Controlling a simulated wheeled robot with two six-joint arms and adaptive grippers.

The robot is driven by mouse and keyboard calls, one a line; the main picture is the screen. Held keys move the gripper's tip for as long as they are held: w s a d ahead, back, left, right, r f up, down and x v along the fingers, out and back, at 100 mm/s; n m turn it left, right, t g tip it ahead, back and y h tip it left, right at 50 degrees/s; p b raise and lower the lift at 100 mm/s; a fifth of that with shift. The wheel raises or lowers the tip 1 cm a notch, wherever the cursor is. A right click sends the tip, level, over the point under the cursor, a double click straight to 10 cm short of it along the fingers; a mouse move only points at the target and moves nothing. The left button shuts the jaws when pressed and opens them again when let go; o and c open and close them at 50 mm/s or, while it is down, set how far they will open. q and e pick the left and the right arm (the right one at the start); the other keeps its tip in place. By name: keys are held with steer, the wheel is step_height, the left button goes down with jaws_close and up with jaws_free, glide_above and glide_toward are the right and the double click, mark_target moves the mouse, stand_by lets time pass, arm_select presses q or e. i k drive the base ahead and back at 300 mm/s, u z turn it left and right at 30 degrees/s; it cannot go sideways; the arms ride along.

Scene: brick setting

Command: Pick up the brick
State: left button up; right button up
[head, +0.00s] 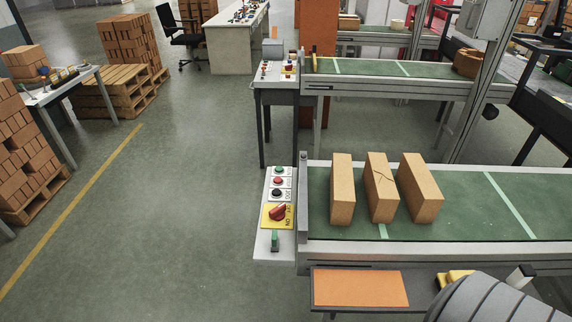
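Three tan bricks stand side by side on the green conveyor belt (470,215) in front of me. The left brick (342,190) looks plain and whole. The middle brick (381,190) has dark crack lines on its upper face. Neither my left nor my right gripper shows in the head view, and nothing is seen touching the bricks.
A control panel (278,205) with buttons and a red switch stands at the belt's left end. An orange plate (360,288) lies below the near edge. A ribbed grey shape (500,300) fills the lower right corner. A second conveyor (390,69) runs behind.

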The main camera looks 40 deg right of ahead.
mark_target(384, 198)
steer(key=u, duration=1.2)
steer(key=k, duration=0.35)
steer(key=z, duration=1.5)
